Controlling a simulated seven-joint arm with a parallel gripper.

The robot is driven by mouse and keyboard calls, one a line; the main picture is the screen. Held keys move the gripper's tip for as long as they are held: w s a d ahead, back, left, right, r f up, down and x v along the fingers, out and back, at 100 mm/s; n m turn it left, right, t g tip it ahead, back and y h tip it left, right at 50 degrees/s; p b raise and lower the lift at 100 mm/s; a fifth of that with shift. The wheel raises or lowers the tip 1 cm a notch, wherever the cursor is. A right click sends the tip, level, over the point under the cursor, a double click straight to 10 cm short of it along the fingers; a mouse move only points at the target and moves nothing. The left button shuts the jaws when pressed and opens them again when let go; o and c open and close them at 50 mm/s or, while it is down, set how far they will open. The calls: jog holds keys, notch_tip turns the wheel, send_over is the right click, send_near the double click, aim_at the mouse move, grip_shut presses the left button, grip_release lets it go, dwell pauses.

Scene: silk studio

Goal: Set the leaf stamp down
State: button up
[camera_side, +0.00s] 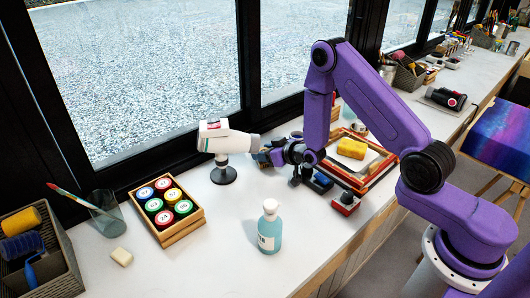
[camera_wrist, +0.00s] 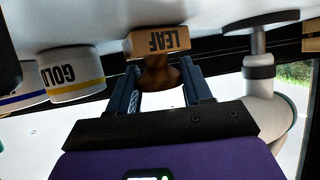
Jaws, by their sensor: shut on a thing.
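The leaf stamp (camera_wrist: 157,45) is a pale wooden block marked LEAF with a darker brown handle, seen in the wrist view. My gripper (camera_wrist: 160,88) is shut on the brown handle, with one finger on each side. The block is close to the white counter, but I cannot tell whether it touches it. In the side view my gripper (camera_side: 266,157) is low over the counter, just right of the white dryer. I cannot make out the stamp clearly there.
The white dryer (camera_side: 226,140) on its dark round base is close beside my gripper. A GOLD jar (camera_wrist: 72,74) is on the other side in the wrist view. A crate of paint jars (camera_side: 180,232), a teal bottle (camera_side: 270,232) and a yellow sponge (camera_side: 351,148) stand around. Bare counter lies in front.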

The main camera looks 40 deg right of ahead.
jog(key=shift+f, duration=0.15)
jog(key=o, duration=1)
jog(key=shift+o, duration=0.2)
